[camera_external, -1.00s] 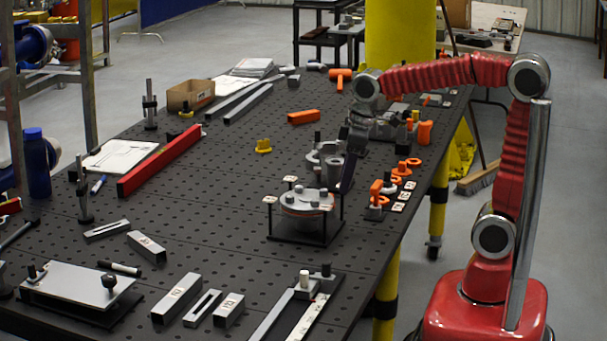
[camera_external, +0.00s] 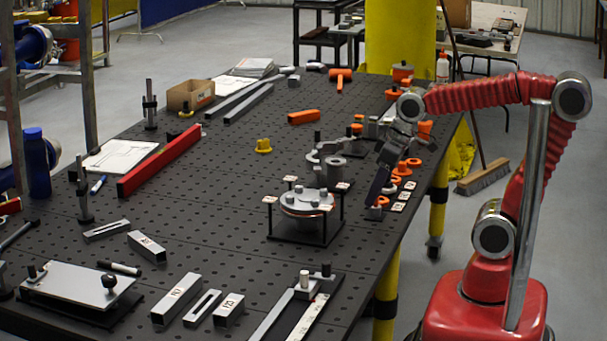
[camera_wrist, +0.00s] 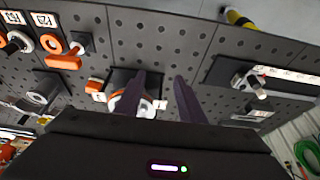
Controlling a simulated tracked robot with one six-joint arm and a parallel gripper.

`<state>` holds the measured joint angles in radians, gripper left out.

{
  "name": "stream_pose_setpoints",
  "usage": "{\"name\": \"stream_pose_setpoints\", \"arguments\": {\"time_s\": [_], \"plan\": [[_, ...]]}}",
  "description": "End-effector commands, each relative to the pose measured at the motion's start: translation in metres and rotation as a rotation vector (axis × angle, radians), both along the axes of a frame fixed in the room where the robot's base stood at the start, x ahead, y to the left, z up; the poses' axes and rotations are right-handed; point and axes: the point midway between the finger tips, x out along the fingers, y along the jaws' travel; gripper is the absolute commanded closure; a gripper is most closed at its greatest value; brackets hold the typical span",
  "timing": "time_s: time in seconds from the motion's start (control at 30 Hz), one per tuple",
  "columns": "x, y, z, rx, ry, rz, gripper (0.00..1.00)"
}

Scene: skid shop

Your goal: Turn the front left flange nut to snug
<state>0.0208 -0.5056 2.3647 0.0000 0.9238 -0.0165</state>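The round grey flange (camera_external: 305,198) with its copper-orange edge sits on a black stand (camera_external: 303,228) near the table's right edge, with small labelled tags around it. Nuts show as small grey bumps on its top; I cannot single out the front left one. The flange also shows partly in the wrist view (camera_wrist: 124,101), behind and beside the left finger. My gripper (camera_external: 376,200) is to the right of the flange, apart from it, with dark fingers pointing down. In the wrist view my gripper (camera_wrist: 166,78) has its fingers apart, with nothing seen between them.
Orange rings (camera_external: 402,169) and white labelled tags (camera_external: 398,207) lie along the right table edge beside my gripper. A grey clamp-like fixture (camera_external: 333,168) stands behind the flange. A slotted rail fixture (camera_external: 300,310) lies in front.

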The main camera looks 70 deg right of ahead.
Motion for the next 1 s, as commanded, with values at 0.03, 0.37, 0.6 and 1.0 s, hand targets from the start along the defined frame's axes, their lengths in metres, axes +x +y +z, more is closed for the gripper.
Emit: {"name": "stream_pose_setpoints", "arguments": {"time_s": [0.03, 0.37, 0.6, 1.0], "plan": [[-0.004, 0.001, -0.001, 0.001, -0.007, -0.003, 0.64], [-0.028, 0.003, -0.006, 0.006, -0.046, -0.008, 0.64], [-0.042, 0.005, -0.005, 0.006, -0.080, -0.002, 0.64], [-0.048, 0.007, 0.009, 0.005, -0.133, 0.005, 0.64]]}}
